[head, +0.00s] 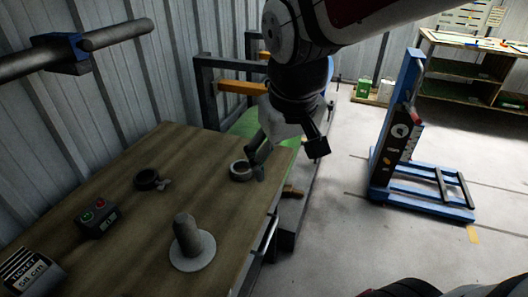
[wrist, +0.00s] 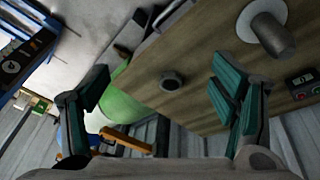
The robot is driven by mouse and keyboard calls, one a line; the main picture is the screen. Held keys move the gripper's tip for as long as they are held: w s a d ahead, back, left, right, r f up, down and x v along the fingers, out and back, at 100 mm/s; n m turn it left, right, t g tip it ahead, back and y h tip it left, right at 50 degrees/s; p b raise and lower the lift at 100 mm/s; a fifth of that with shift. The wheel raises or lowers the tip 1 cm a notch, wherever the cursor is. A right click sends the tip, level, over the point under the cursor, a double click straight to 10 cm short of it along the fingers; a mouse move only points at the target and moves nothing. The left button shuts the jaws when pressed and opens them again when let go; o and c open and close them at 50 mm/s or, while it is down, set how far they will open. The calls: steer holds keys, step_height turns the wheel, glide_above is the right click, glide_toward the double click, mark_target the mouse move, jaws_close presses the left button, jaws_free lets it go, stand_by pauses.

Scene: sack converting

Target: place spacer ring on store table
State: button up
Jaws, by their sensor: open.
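A grey ring (head: 240,171) lies flat near the far right edge of the wooden table (head: 120,215). A darker ring (head: 147,180) with a small tab lies further left. I cannot tell which of the two is the spacer ring. My gripper (head: 256,164) is over the table's right edge, just above and beside the grey ring. In the wrist view, its green-padded fingers (wrist: 160,78) are spread wide, with one ring (wrist: 171,80) seen between them and nothing held. The darker ring is not clearly visible in that view.
A grey upright peg on a round white base (head: 190,250) stands at the table's front. A button box (head: 96,218) and a ticket sign (head: 32,273) are at left. A horizontal bar (head: 115,35) juts over the back left. A blue lift truck (head: 400,150) stands on the floor at right.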

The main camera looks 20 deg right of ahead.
steer(key=s+a+y, duration=0.1)
steer(key=s, duration=1.3)
steer(key=shift+s+a+r+g, duration=0.25)
steer(key=shift+g, duration=0.15)
steer(key=shift+r, duration=0.1)
